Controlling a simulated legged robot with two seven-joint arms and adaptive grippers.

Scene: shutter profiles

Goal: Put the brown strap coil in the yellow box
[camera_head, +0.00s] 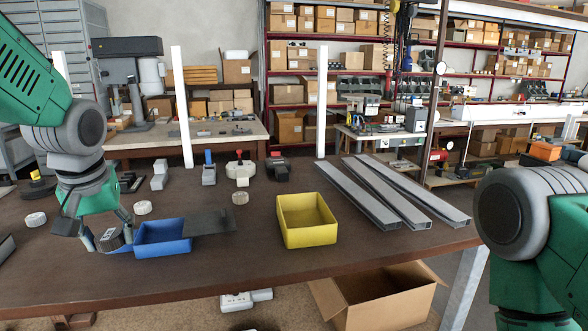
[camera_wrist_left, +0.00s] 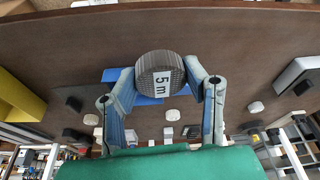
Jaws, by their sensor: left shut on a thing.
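The brown strap coil (camera_head: 111,240) is a dark brown round roll with a white label. In the left wrist view the coil (camera_wrist_left: 153,68) shows its "5 m" label between the two fingers. My left gripper (camera_head: 108,234) is shut on it, beside the left end of the blue box. The yellow box (camera_head: 311,238) stands open and empty near the table's front edge, well to the right of the gripper. Its side also shows at the left of the left wrist view (camera_wrist_left: 20,95). My right arm is at the right edge; its gripper is out of view.
A blue box (camera_head: 163,248) with a dark flat piece at its right lies between the coil and the yellow box. Long grey profiles (camera_head: 385,195) lie right of the yellow box. Pale round coils (camera_head: 36,219) and several small tools stand farther back.

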